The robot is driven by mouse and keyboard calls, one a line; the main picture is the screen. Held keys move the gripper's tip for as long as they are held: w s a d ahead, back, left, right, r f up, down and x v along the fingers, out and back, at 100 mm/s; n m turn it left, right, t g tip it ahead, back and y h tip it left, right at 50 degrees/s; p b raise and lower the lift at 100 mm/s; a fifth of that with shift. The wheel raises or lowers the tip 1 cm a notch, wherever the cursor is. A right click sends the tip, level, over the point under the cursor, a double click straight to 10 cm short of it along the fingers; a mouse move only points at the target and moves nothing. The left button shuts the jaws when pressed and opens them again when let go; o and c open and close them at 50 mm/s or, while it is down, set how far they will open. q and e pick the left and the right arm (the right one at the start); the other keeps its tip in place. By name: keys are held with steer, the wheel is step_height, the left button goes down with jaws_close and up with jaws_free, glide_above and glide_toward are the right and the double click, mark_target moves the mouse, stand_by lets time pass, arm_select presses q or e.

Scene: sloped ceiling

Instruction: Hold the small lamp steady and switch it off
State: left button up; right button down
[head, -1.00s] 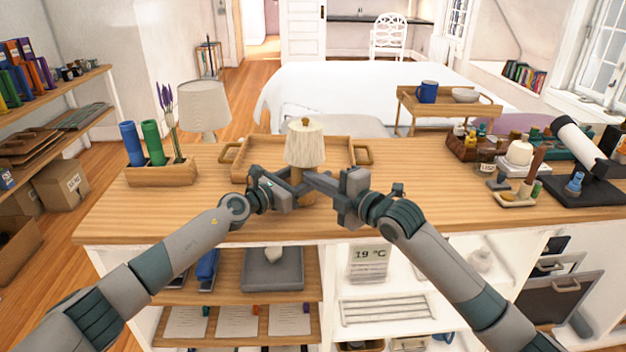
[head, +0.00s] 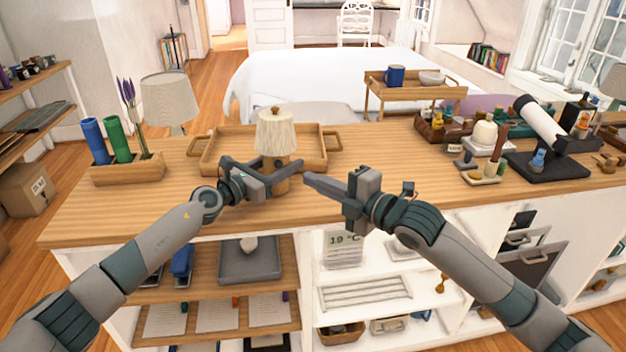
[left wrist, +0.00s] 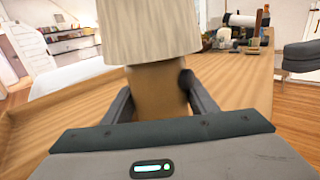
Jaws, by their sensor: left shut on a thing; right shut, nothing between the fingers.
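The small lamp (head: 276,134) stands upright on the wooden counter, with a pleated cream shade and a wooden base. In the left wrist view its base (left wrist: 157,88) is between my left fingers and the shade is just above them. My left gripper (head: 278,176) is shut on the lamp base, which it partly hides in the head view. My right gripper (head: 309,178) is shut and empty, its tips a short gap to the right of the lamp. No switch can be made out, and I cannot tell whether the lamp is lit.
A wooden tray (head: 215,160) lies just behind the lamp. A larger lamp (head: 167,98) and a wooden holder with green and blue cylinders (head: 127,172) are at the left. A white telescope-like tube (head: 540,122) and small items stand at the right. The counter (head: 400,160) right of the lamp is clear.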

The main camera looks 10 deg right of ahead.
arm_select(q)
steer(key=shift+a+f, duration=0.15)
steer(key=shift+f, duration=0.05)
steer(key=o, duration=1.3)
steer(key=shift+w, duration=0.1)
steer(key=shift+o, duration=0.6)
steer(key=shift+r, duration=0.15)
steer(key=shift+v, duration=6)
